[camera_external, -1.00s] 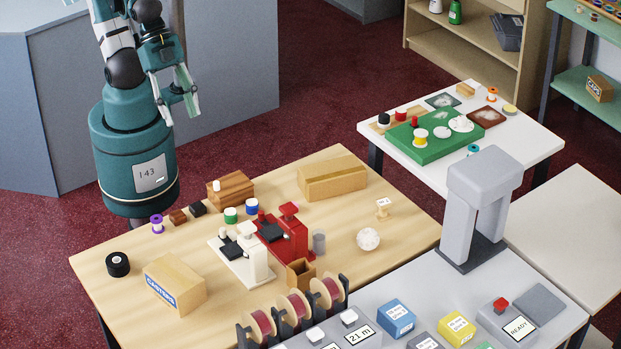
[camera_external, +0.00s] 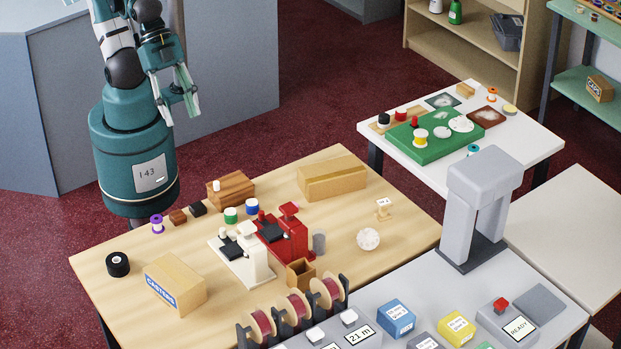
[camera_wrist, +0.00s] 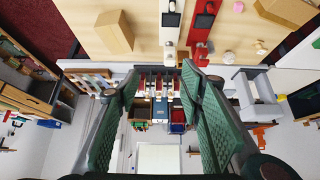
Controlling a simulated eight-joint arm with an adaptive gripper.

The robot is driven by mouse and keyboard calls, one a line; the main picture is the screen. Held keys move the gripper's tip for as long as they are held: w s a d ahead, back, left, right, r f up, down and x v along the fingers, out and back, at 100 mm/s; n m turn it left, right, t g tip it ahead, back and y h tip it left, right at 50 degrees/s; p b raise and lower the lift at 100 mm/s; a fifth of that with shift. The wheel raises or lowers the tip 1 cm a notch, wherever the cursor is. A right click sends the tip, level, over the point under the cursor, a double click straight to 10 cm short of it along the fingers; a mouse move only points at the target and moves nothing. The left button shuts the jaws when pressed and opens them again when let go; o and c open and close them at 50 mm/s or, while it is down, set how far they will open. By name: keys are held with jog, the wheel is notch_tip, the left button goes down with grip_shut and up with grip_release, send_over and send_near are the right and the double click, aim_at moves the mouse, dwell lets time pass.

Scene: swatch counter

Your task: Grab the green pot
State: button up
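The green pot (camera_external: 231,215) is a small round pot with a white top. It stands upright on the wooden table, left of a similar blue pot (camera_external: 252,206) and behind the cream press. My gripper (camera_external: 179,108) is open and empty. It is raised above and beyond the table's far left corner, up and to the left of the green pot and well apart from it. In the wrist view my gripper (camera_wrist: 159,76) shows two spread green fingers with nothing between them. I cannot make out the green pot in that view.
A cream press (camera_external: 256,262) and a red press (camera_external: 293,240) stand close in front of the pots. A wooden block (camera_external: 231,188) with a white-topped piece is behind them. Dark small blocks and a purple spool (camera_external: 157,224) are to the left. A cardboard box (camera_external: 176,285) stands nearer.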

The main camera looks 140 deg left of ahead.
jog(key=shift+o, duration=0.5)
jog(key=m+g+b, duration=0.2)
jog(key=g+b, duration=0.5)
jog(key=b, duration=0.1)
send_over(231, 214)
jog(key=shift+s+f, duration=0.1)
jog(key=shift+f, duration=14.15)
jog(key=shift+f, duration=1.3)
jog(key=shift+f, duration=0.15)
